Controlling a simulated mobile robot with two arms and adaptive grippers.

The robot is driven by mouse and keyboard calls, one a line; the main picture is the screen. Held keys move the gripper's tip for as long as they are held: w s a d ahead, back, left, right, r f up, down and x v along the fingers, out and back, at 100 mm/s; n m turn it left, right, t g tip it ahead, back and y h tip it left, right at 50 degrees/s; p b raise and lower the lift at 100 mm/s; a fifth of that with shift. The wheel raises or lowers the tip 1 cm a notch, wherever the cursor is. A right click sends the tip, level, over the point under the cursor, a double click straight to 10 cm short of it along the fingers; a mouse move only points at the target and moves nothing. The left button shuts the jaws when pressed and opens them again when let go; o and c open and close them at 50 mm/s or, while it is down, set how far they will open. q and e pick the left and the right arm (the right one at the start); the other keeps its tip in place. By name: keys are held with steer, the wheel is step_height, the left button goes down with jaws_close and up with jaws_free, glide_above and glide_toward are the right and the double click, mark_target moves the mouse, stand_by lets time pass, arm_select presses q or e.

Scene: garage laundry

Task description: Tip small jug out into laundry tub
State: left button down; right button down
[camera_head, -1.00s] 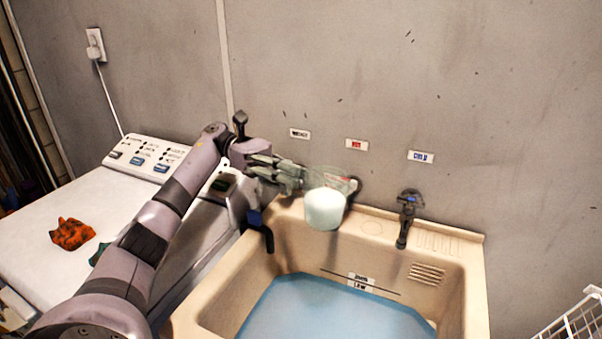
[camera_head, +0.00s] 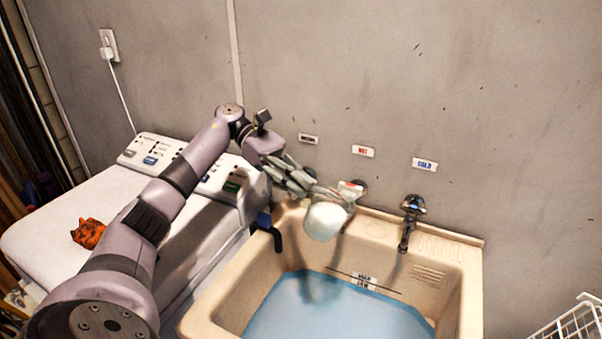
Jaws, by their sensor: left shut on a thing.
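The small jug (camera_head: 325,221) is pale and translucent, with whitish contents. It is tilted in the air over the back left part of the laundry tub. My left gripper (camera_head: 312,192) is shut on the jug from the left. The beige laundry tub (camera_head: 211,309) holds blue water (camera_head: 335,312), and a dark blurred patch shows in the water below the jug. I cannot tell whether anything is flowing out. My right gripper is not in view.
A dark hooked pipe (camera_head: 270,232) hangs over the left rim. A white washing machine (camera_head: 52,240) with an orange cloth (camera_head: 88,233) stands left. A white wire basket (camera_head: 572,325) is at lower right.

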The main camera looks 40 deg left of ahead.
arm_select(q)
steer(key=shift+r+y+p, duration=0.25)
steer(key=shift+y+p, duration=0.35)
steer(key=shift+p, duration=0.35)
steer(key=shift+d+r+y+p, duration=0.1)
steer(key=shift+d+y+p, duration=0.2)
steer(key=shift+y+p, duration=0.5)
steer(key=d+y+p, duration=0.1)
steer(key=p, duration=0.2)
steer(key=d+r+y+p, duration=0.1)
steer(key=y+p, duration=0.1)
steer(key=p, duration=0.2)
steer(key=shift+w+y, duration=0.1)
steer(key=shift+y, duration=0.2)
steer(key=d+r+g+y+p, duration=0.1)
steer(key=d+r+y+p, duration=0.1)
steer(key=d+y+p, duration=0.7)
steer(key=shift+w+d+r+y, duration=0.15)
steer(key=shift+w+d+y, duration=0.2)
steer(key=shift+d+y, duration=0.5)
stand_by(0.3)
